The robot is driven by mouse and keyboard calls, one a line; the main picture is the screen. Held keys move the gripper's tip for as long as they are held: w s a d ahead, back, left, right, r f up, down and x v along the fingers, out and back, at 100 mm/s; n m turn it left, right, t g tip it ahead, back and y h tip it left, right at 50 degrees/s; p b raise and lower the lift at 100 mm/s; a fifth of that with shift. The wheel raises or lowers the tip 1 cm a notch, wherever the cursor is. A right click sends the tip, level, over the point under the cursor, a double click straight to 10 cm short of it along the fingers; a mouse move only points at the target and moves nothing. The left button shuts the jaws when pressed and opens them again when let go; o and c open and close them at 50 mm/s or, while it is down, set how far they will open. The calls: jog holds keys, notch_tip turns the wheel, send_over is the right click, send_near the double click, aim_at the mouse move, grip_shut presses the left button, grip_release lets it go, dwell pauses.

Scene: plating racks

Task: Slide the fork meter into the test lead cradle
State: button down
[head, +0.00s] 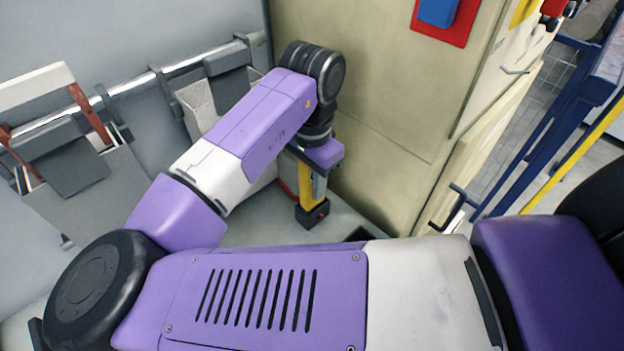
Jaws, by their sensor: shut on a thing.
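My gripper (319,182) is at the end of my arm in the middle of the head view, pointing down, with its purple hand partly hiding the fingers. It is shut on a yellow and black upright thing, seemingly the fork meter (306,187). The black lower end of this thing is close above or on the grey surface; I cannot tell which. Grey holders hang from a metal rail on the left wall. One holder (197,105) is partly behind my arm. I cannot tell for sure which one is the test lead cradle.
The rail (131,89) runs along the left wall. A grey holder with red-brown side pieces (92,113) hangs at far left. A beige cabinet wall (375,130) stands close right of my gripper. The grey surface (262,226) below is mostly covered by my arm.

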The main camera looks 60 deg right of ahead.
jog(key=shift+f, duration=0.25)
jog(key=c, duration=1.1)
grip_release()
jog(key=shift+r, duration=3.9)
